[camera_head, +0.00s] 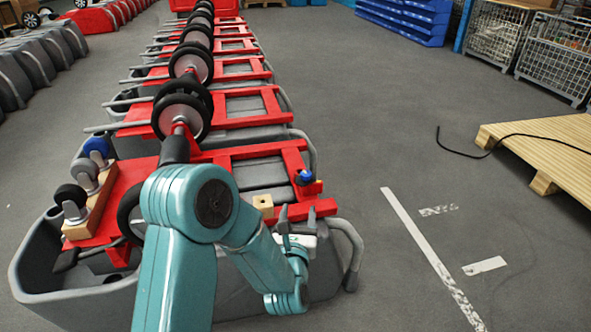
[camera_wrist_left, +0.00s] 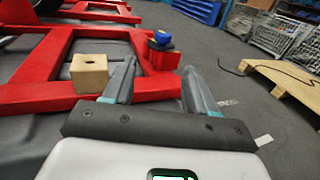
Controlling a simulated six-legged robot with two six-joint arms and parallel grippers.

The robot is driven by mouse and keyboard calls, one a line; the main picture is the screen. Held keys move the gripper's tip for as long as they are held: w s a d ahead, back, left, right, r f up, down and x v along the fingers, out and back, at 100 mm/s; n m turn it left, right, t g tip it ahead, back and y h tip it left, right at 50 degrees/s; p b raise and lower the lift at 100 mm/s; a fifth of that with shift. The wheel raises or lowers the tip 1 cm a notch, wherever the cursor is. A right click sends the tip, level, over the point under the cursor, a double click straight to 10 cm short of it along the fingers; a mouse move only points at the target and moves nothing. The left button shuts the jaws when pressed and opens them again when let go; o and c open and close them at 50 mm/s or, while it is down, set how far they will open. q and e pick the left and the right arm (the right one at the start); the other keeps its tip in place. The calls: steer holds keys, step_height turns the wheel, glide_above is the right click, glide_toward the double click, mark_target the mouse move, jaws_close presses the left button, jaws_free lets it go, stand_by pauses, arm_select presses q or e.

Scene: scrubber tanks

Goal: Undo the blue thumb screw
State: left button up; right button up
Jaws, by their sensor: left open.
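The blue thumb screw (camera_head: 304,176) sits on a red bracket at the right side of the nearest red frame (camera_head: 258,152). In the left wrist view the blue thumb screw (camera_wrist_left: 161,37) stands on a dark base on the red bracket, beyond the fingertips and roughly centred between them. My left gripper (camera_head: 297,213) is open and empty, just on the near side of the screw and apart from it. Its two grey fingers (camera_wrist_left: 160,70) point toward the screw. My right gripper is in neither view.
A small wooden block (camera_head: 263,203) with a hole lies on the red frame left of my gripper. The grey tank (camera_head: 38,262) has a bent grey handle (camera_head: 352,245) at its right.

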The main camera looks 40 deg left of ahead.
mark_target(306, 179)
arm_select(q)
steer(key=b+x, duration=0.1)
steer(key=x, duration=0.3)
steer(key=b+x, duration=0.1)
steer(key=x, duration=0.9)
steer(key=shift+w+d+b, duration=0.25)
steer(key=shift+w+b, duration=0.05)
steer(key=shift+b, duration=0.1)
steer(key=shift+w+a, duration=0.4)
steer(key=shift+w, duration=0.2)
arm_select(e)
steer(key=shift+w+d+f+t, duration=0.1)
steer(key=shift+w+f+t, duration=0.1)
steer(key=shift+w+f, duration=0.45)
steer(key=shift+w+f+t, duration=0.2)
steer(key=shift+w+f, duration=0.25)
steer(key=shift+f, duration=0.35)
arm_select(q)
steer(key=c, duration=1)
